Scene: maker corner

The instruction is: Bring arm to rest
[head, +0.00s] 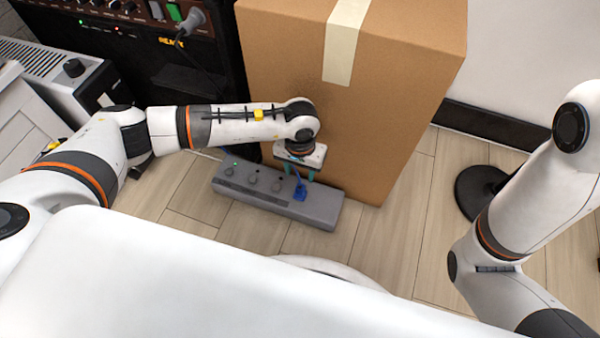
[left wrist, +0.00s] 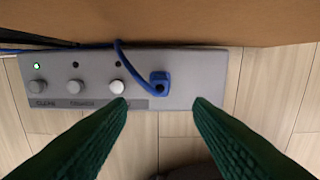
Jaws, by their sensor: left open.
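My left arm reaches in from the left in the head view.
The grey strip (head: 230,192) has several round knobs and a lit green light. A large cardboard box (head: 400,80) stands right behind it. A black amplifier (head: 150,50) with a plugged cord is at the back left. A black round base (head: 478,190) stands on the wooden floor at right.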

